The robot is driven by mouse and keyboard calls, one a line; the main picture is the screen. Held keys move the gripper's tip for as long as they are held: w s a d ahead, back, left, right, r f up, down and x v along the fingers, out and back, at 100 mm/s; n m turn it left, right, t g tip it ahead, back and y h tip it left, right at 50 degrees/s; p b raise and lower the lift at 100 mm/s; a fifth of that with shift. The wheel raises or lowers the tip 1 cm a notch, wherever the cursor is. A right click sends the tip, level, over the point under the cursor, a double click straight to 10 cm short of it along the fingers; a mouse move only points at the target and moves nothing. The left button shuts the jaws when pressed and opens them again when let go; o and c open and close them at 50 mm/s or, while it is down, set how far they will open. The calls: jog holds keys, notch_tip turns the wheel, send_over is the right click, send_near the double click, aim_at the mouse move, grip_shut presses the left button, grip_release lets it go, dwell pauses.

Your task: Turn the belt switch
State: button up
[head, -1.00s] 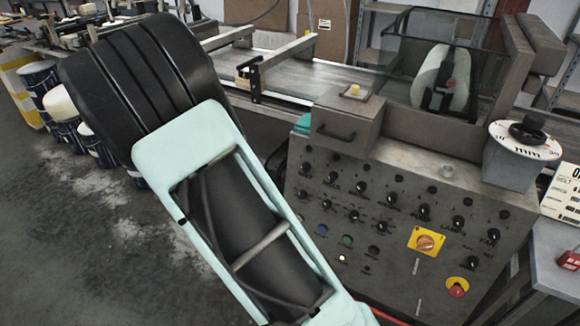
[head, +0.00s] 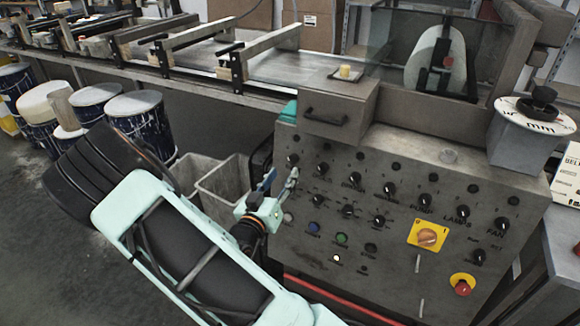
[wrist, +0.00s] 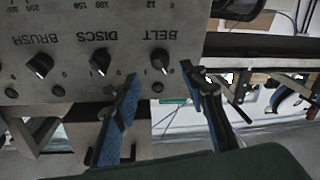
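The belt switch is a black knob (wrist: 160,60) beside the upside-down word BELT in the wrist view. In the head view it is the leftmost knob (head: 292,160) of the panel's top row. My gripper (wrist: 160,76) is open and empty, with blue-padded fingers, and its tips spread to either side of the belt switch in the wrist view. In the head view my gripper (head: 281,178) is at the panel's left edge, just below the switch. I cannot tell whether a finger touches the panel. The switch's setting is too small to read surely.
Neighbouring DISCS (wrist: 100,63) and BRUSH (wrist: 40,66) knobs sit close beside it. The grey panel (head: 400,255) also carries a yellow-plated switch (head: 427,236) and a red button (head: 462,285). A drawer box (head: 337,108) juts out above. Grey bins (head: 215,185) stand left of the panel.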

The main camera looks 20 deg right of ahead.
aim_at(290, 163)
jog(key=x, duration=0.6)
jog(key=shift+c, duration=0.4)
jog(key=shift+f+b, duration=0.1)
jog(key=shift+b, duration=0.2)
grip_shut()
